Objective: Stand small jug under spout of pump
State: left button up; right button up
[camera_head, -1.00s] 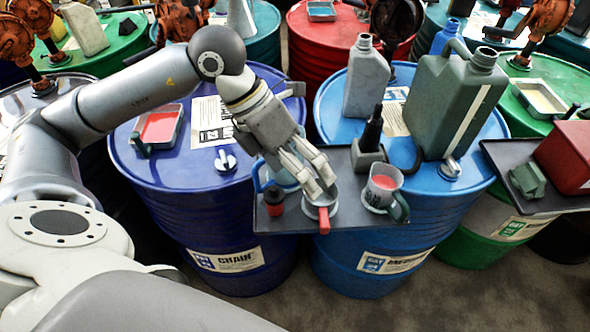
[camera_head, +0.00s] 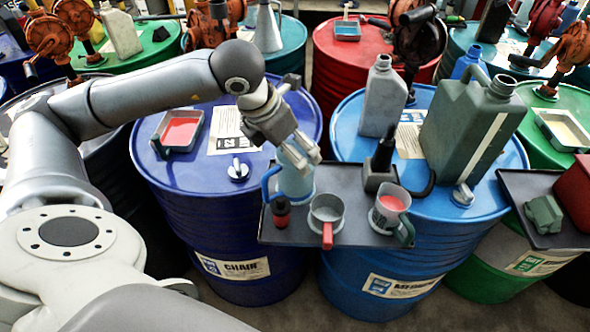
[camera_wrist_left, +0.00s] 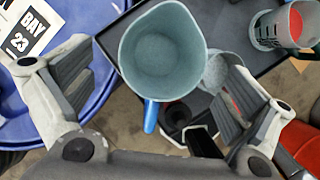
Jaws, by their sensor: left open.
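A small grey jug with a red handle (camera_head: 326,214) stands on the dark tray (camera_head: 350,232). Left of it is a taller blue-grey jug with a blue handle (camera_head: 294,183); to its right is a grey jug holding red liquid (camera_head: 390,204). My left gripper (camera_head: 302,152) is open and empty above the blue-handled jug, partly covering it. In the wrist view this jug (camera_wrist_left: 163,55) shows from above, empty, between the spread fingers, and partly hides a grey jug (camera_wrist_left: 215,72). A dark pump (camera_head: 417,40) stands behind the blue drum. Its spout is hard to make out.
A large grey-green can (camera_head: 460,125) and a grey bottle (camera_head: 383,98) stand on the blue drum. A pan of red liquid (camera_head: 181,130) lies on the left drum.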

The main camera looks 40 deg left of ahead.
pick_arm(q)
jog(key=p+x, duration=0.1)
jog(key=x, duration=0.3)
jog(key=shift+d+f, duration=0.1)
jog(key=c, duration=1.1)
jog(key=shift+c, duration=0.2)
pick_arm(e)
jog(key=shift+d+r, duration=0.45)
jog(key=shift+r, duration=0.25)
pick_arm(q)
jog(key=shift+r, duration=0.25)
pick_arm(e)
jog(key=shift+a+f, duration=0.15)
